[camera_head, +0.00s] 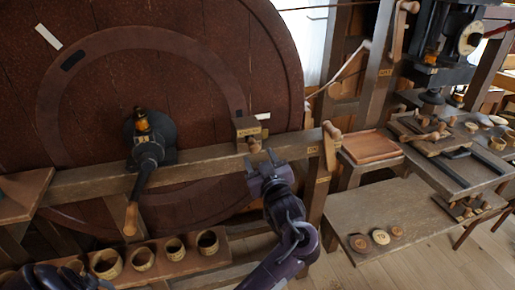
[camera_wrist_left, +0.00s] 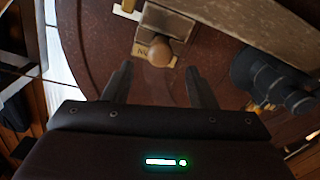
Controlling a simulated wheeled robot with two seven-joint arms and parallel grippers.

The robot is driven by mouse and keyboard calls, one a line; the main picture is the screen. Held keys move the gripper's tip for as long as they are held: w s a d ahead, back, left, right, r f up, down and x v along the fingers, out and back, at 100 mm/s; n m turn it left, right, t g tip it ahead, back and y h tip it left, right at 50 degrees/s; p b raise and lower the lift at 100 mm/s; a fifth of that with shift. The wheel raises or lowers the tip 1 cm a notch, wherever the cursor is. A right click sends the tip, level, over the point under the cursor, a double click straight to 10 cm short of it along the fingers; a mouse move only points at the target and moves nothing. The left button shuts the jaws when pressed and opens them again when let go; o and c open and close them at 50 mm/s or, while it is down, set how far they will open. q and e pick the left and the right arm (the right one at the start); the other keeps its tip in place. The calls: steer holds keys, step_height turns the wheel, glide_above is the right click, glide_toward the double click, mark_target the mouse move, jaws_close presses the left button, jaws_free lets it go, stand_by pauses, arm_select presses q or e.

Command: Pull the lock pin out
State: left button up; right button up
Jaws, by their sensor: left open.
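The lock pin shows as a round wooden knob (camera_head: 255,146) on a small wooden block (camera_head: 247,127) on the beam in front of the big wheel. In the left wrist view the knob (camera_wrist_left: 160,52) stands out from the block, beside a brass plate (camera_wrist_left: 139,50). My left gripper (camera_head: 264,166) is open just below the knob in the head view. In the left wrist view its two fingers (camera_wrist_left: 158,72) are spread, with the knob ahead of and between their tips. I see no contact. The pin's shaft is hidden. My right gripper is not in view.
A black crank (camera_head: 148,155) with a wooden handle is mounted on the beam (camera_head: 205,165) left of the block. A wooden peg (camera_head: 331,131) sits on the post to the right. Several wooden cups stand on a lower shelf (camera_head: 185,262). A workbench (camera_head: 410,215) is at right.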

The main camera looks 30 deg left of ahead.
mark_target(255, 149)
arm_select(q)
steer(key=p+x, duration=0.1)
steer(key=x, duration=0.5)
steer(key=shift+c, duration=0.4)
jaws_close()
